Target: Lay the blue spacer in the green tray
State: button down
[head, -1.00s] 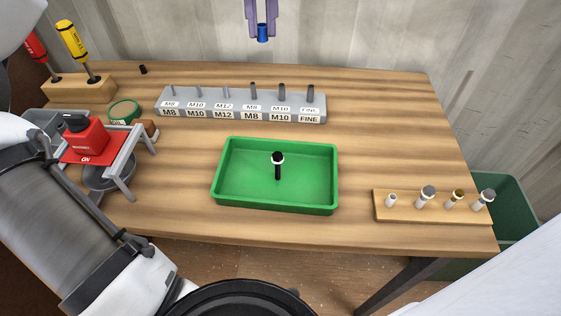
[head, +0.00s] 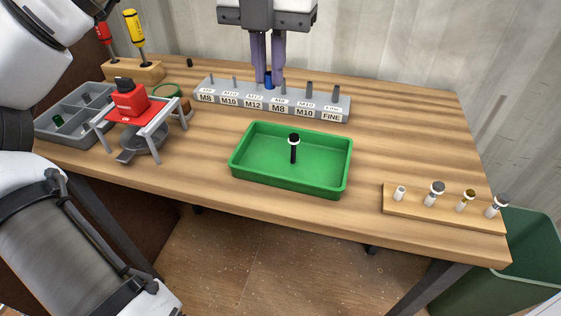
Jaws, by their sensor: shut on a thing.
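The blue spacer (head: 268,78) is a small blue cylinder between the fingertips of my gripper (head: 268,84). My gripper is shut on it, over the labelled grey rack near its middle; I cannot tell whether the spacer touches a peg. The green tray (head: 251,182) lies on the table in front of the rack, nearer to me than the gripper. A black bolt-like piece with a white ring near its top (head: 294,150) stands upright in the tray.
The grey rack (head: 318,114) has several pegs. A red-topped stand (head: 135,110) and a grey compartment box (head: 58,135) are at left. A wooden board (head: 447,212) with several small parts is at right. A green bin (head: 490,280) stands beside the table.

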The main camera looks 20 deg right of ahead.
aim_at(273, 171)
notch_tip(273, 171, down, 17)
jog(key=shift+f, duration=0.15)
jog(key=shift+f, duration=0.1)
jog(key=shift+f, duration=0.15)
jog(key=c, duration=1.5)
grip_release()
notch_tip(273, 171, up, 12)
jog(key=shift+r, duration=0.25)
